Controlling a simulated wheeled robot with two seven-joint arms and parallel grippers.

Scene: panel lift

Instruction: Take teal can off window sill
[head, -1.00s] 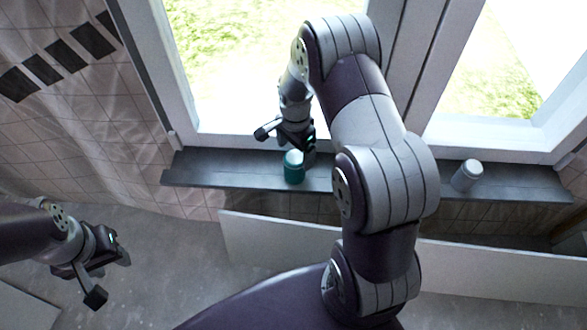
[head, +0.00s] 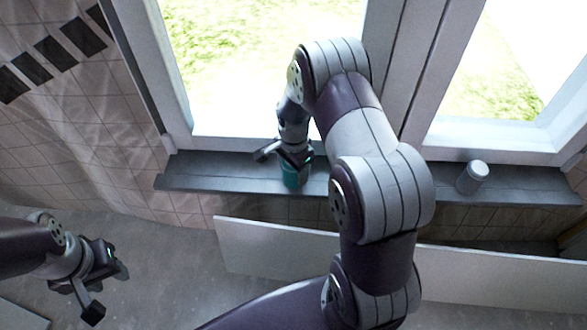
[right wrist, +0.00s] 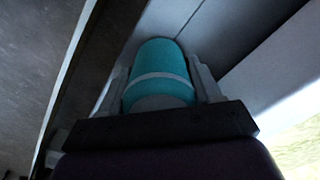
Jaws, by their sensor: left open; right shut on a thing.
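The teal can (head: 292,179) stands on the dark window sill (head: 225,174), below the left window pane. My right gripper (head: 291,163) is over it and shut on it, hiding its top. In the right wrist view the teal can (right wrist: 160,72) with a pale band sits between the two fingers of my right gripper (right wrist: 160,88). I cannot tell whether the can still touches the sill. My left gripper (head: 108,283) is open and empty at the lower left, away from the sill.
A white-grey can (head: 472,178) stands on the sill further right. A long white panel (head: 275,251) stands below the sill. The window frame (head: 400,75) rises behind the sill. My right arm covers the middle of the sill.

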